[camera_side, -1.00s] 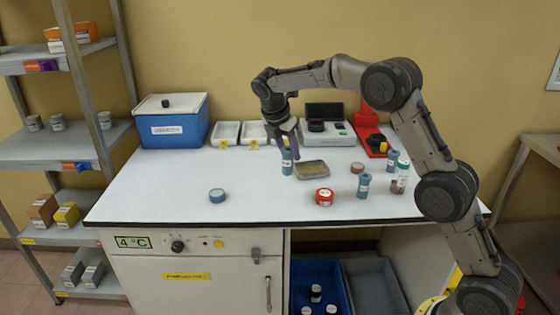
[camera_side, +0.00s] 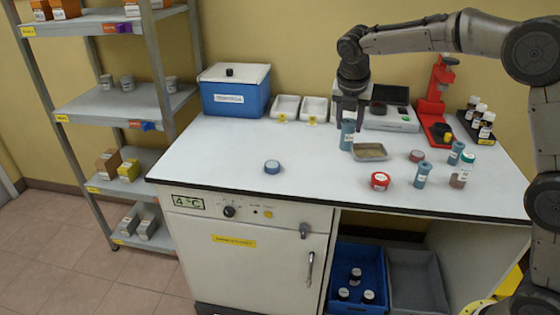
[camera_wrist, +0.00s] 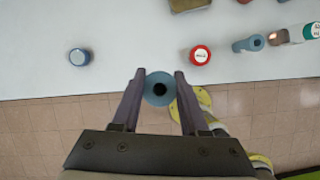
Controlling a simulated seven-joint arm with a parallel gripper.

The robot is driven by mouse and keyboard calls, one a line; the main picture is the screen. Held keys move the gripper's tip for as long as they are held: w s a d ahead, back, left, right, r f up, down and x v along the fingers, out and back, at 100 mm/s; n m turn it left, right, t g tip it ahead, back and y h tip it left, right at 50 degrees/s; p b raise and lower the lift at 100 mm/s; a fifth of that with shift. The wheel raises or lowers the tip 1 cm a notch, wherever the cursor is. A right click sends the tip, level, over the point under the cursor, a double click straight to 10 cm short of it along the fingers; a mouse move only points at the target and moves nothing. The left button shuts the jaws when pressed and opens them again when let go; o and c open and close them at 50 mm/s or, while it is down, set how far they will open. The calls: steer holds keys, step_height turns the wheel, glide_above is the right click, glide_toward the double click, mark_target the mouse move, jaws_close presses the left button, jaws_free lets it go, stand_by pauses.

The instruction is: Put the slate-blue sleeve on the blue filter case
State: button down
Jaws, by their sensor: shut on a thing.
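My gripper (camera_side: 350,106) points down and is shut on a slate-blue sleeve (camera_side: 347,136), an upright cylinder with a pale label. In the wrist view the sleeve (camera_wrist: 158,89) is seen end-on between both fingers, with a dark round hole in its middle. The side view does not clearly show its height above the table. The blue filter case (camera_side: 272,167), a short round blue piece, sits alone on the white table, left of and nearer the front than the sleeve. The case also shows at the left in the wrist view (camera_wrist: 79,57).
A shallow tray (camera_side: 370,153) lies just right of the held sleeve. A red round case (camera_side: 380,181) and similar blue cylinders (camera_side: 422,175) stand further right. White trays (camera_side: 285,107) and a blue cooler (camera_side: 234,91) stand behind. The table around the blue case is clear.

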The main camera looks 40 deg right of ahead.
steer(key=w+a+r+n+t+y, duration=0.1)
steer(key=w+a+n+y, duration=0.1)
steer(key=w+a+n, duration=0.5)
steer(key=m, duration=0.2)
glide_above(272, 163)
step_height(272, 163, down, 10)
steer(key=shift+f, duration=1.45)
steer(key=shift+f, duration=0.15)
steer(key=shift+c, duration=2.1)
jaws_free()
steer(key=v, duration=1.2)
steer(key=shift+a+h, duration=0.3)
